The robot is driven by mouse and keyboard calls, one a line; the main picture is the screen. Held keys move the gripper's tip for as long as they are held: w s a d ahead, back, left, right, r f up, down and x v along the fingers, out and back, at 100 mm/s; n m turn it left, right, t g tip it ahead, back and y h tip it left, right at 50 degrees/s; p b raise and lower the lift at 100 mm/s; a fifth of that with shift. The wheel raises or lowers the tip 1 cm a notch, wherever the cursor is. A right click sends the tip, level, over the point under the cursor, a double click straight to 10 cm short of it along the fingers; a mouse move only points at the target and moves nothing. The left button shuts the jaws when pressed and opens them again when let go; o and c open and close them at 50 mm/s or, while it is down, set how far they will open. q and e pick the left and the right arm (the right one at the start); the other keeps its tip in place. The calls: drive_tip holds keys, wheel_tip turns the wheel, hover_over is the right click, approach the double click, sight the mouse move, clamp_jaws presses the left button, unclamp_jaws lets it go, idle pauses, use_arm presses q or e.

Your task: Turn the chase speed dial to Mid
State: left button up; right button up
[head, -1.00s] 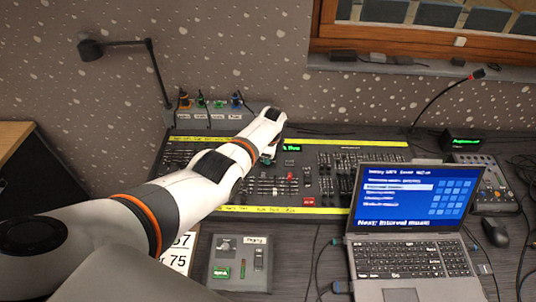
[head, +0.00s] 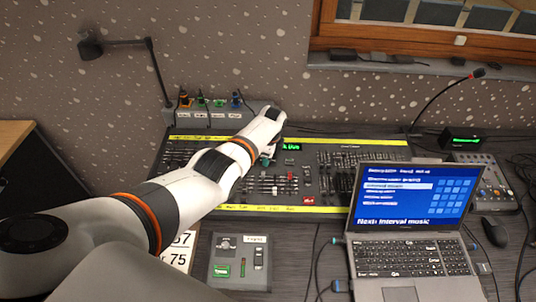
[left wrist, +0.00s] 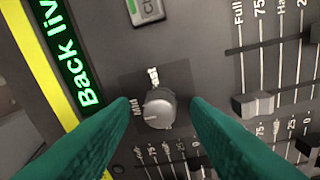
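The chase speed dial (left wrist: 159,108) is a small grey round knob on the dark lighting console (head: 330,172). In the left wrist view the words "Mid" and "Fast" show beside it, partly cut off. A short pale mark shows on its top near the edge. My left gripper (left wrist: 160,112) has its two green fingers apart, one on each side of the dial, with visible gaps. In the head view my left gripper (head: 266,158) is over the console's middle, small and partly covered by my arm, and the dial is hidden. My right gripper is not in view.
A lit green display (left wrist: 68,55) and several faders (left wrist: 255,106) lie close around the dial. A laptop (head: 412,225) stands in front of the console's right part. A small panel (head: 240,262) lies at the front, and a desk lamp (head: 92,49) stands behind left.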

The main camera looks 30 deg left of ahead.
sight(270, 165)
use_arm(q)
drive_tip(key=shift+r, duration=0.1)
drive_tip(key=shift+r+p, duration=0.35)
drive_tip(key=shift+r, duration=0.05)
drive_tip(key=r+p, duration=0.1)
drive_tip(key=r, duration=0.1)
drive_tip(key=shift+s+d+r+p, duration=0.15)
drive_tip(key=shift+d+r+p, duration=0.05)
drive_tip(key=shift+r+p, duration=0.2)
wheel_tip(270, 165, up, 8)
drive_tip(key=s+d, duration=0.1)
drive_tip(key=shift+p, duration=0.3)
drive_tip(key=shift+d, duration=0.1)
